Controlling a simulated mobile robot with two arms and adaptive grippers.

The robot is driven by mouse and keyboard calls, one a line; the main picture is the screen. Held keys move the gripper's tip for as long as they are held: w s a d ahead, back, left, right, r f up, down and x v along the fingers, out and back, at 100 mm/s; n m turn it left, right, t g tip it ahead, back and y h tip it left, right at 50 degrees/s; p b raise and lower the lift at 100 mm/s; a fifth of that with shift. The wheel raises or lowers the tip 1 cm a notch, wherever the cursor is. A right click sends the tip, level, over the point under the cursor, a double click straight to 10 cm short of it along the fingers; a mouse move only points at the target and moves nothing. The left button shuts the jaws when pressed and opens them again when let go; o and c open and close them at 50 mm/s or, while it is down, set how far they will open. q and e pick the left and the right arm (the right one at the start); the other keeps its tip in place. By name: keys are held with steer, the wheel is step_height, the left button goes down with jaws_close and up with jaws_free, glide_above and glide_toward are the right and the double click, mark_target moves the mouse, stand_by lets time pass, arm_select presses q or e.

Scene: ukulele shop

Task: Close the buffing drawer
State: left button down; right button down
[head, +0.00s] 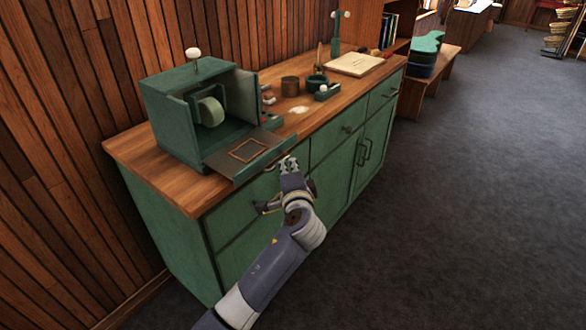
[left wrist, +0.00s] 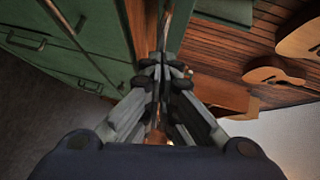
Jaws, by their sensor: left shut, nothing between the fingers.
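A green buffing box (head: 178,130) stands on the wooden counter, with a pale round wheel (head: 211,111) inside its open front. Its drawer (head: 222,160) is pulled out toward the counter's front edge; it is a dark flat tray with a thin orange-brown square outline on it and a green front strip. My left gripper (head: 289,165) is shut and empty, just in front of the drawer's right front end. I cannot tell whether it touches the drawer. In the left wrist view the closed fingers (left wrist: 165,72) point toward a narrow edge. My right gripper is not in view.
Green cabinet fronts (head: 335,175) with dark handles lie below the drawer. Open grey carpet (head: 450,200) lies to the right.

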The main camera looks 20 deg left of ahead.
mark_target(251, 154)
arm_select(q)
steer(key=w+a, duration=0.1)
steer(key=a, duration=0.3)
steer(key=w+a, duration=0.2)
steer(key=a, duration=0.2)
steer(key=w+a+p, duration=0.1)
steer(key=a, duration=0.3)
steer(key=shift+w+a, duration=0.15)
steer(key=shift+w, duration=0.1)
steer(key=shift+a, duration=0.25)
steer(key=shift+r, duration=0.15)
